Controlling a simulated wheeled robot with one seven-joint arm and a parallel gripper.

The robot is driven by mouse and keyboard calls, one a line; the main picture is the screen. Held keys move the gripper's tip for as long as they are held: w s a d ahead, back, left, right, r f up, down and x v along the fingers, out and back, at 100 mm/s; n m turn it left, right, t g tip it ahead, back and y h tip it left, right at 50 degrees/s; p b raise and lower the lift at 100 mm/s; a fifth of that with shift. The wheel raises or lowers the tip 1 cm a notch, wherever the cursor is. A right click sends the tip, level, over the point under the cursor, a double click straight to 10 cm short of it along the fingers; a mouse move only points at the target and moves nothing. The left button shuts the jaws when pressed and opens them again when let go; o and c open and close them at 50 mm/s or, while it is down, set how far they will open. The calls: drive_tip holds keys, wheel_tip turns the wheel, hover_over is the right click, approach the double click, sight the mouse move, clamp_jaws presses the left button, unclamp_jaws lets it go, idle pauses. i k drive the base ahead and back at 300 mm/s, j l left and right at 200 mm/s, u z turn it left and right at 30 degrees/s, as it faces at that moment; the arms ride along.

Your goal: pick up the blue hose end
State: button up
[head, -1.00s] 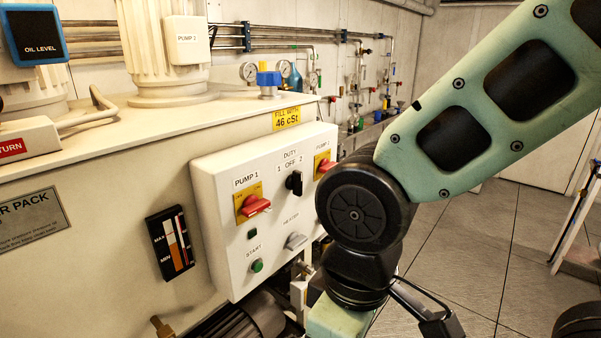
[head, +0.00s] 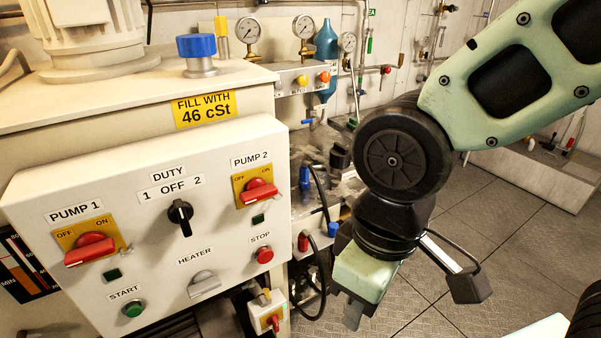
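In the head view, a small blue fitting (head: 333,229) shows beside a black hose, just left of my wrist. Another upright blue piece (head: 305,179) sits a little higher on the block behind the control box. I cannot tell which of the two is the blue hose end. A black hose (head: 322,285) loops down below a red fitting (head: 303,242). My gripper (head: 351,314) points downward, below and to the right of these fittings, apart from them in the picture. Its grey fingers are partly hidden by its pale green body, so its opening does not show.
The white control box (head: 150,225) with red switches fills the left. A small box with a red switch (head: 268,316) hangs below its right edge. Gauges (head: 248,30) and a blue bottle (head: 326,55) stand behind. The tiled floor (head: 480,235) at right is clear.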

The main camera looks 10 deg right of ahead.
sight(304, 170)
drive_tip(key=i+l, duration=0.1)
drive_tip(key=l, duration=0.3)
drive_tip(key=i+l+u, duration=0.3)
drive_tip(key=i+l, duration=0.15)
drive_tip(key=i, duration=0.25)
drive_tip(key=i+l+u, duration=0.25)
drive_tip(key=i+l, duration=0.35)
